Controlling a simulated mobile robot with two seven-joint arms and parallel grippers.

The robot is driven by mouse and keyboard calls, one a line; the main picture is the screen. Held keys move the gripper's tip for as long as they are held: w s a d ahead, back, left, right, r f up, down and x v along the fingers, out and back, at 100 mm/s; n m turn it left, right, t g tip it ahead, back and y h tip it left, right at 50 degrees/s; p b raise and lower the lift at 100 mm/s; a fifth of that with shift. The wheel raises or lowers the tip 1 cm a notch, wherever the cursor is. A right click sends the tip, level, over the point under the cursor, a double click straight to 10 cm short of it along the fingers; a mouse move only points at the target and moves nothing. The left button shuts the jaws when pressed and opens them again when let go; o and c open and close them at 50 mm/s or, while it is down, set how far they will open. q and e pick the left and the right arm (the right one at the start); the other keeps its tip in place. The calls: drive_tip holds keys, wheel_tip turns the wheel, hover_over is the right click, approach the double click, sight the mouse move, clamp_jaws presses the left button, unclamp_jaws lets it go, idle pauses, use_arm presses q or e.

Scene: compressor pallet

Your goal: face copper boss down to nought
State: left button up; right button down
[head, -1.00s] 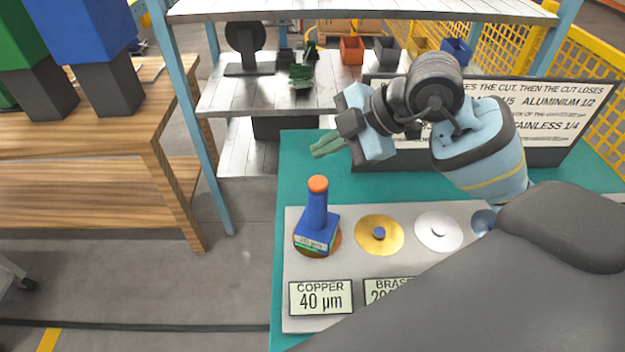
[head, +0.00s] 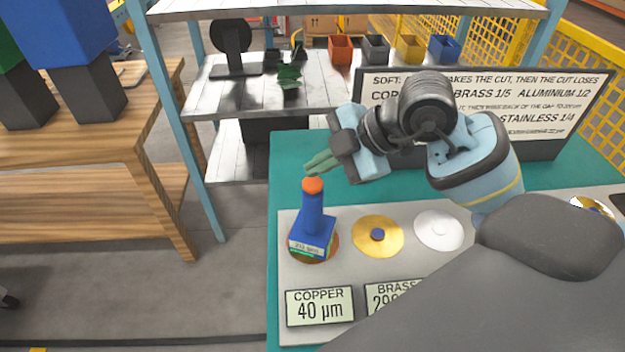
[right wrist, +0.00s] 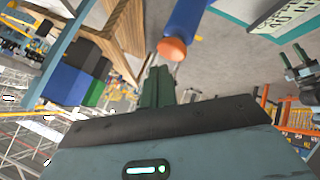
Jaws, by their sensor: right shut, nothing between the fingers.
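A blue tool (head: 313,222) with an orange top button (head: 313,185) stands upright on the copper disc (head: 333,250). Its small label seems to read 20 µm. The display by the copper disc (head: 320,307) reads COPPER 40 µm. My right gripper (head: 318,164) has green fingers, shut and empty, close above the orange button; I cannot tell whether they touch. In the right wrist view the shut fingers (right wrist: 157,88) show just beside the orange button (right wrist: 172,48). The copper boss itself is hidden under the tool.
To the tool's right lie a brass disc (head: 368,247) and a silvery disc (head: 437,240). A sign board (head: 545,137) stands behind, its text partly hidden by my right arm. My right arm also covers the front right of the panel. Shelves (head: 225,95) with small bins stand beyond.

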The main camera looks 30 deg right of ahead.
use_arm(q)
drive_tip(key=shift+s+f, duration=0.15)
drive_tip(key=shift+s, duration=0.2)
idle(0.3)
drive_tip(key=shift+w, duration=0.35)
idle(0.5)
use_arm(e)
drive_tip(key=shift+f, duration=0.15)
drive_tip(key=shift+f, duration=0.3)
use_arm(q)
drive_tip(key=shift+s+f, duration=0.1)
drive_tip(key=shift+s, duration=0.3)
use_arm(e)
drive_tip(key=shift+f, duration=0.2)
